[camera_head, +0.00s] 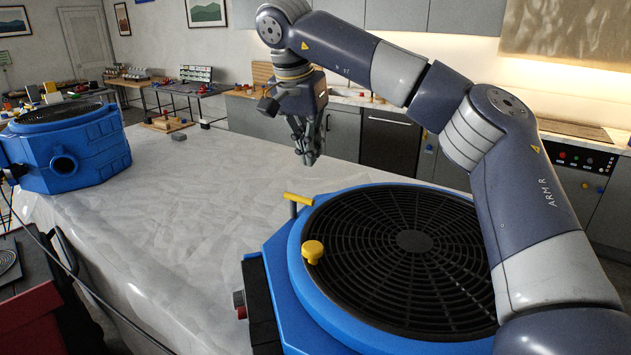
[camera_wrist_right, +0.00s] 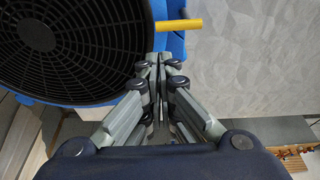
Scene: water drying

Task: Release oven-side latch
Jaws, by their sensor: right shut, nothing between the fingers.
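A blue dryer-like unit (camera_head: 285,290) with a round black grille (camera_head: 375,240) stands on the white table. A yellow T-shaped latch handle (camera_head: 298,198) on a grey post stands at its far-left rim. A yellow knob (camera_head: 312,250) sits on its near-left rim. My right gripper (camera_head: 308,160) is shut and empty, pointing down behind the yellow handle and apart from it. In the right wrist view, its fingertips (camera_wrist_right: 160,60) are near the yellow handle (camera_wrist_right: 178,25), with a small gap. My left gripper is not in view. I cannot tell which fitting is the oven-side latch.
A similar blue unit (camera_head: 65,155) stands at the table's far left. The white table (camera_head: 190,215) is mostly clear between the units. A small wooden tray (camera_head: 166,125) lies at its back edge. An oven panel (camera_head: 585,160) and cabinets line the back. My right arm spans the grille's right side.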

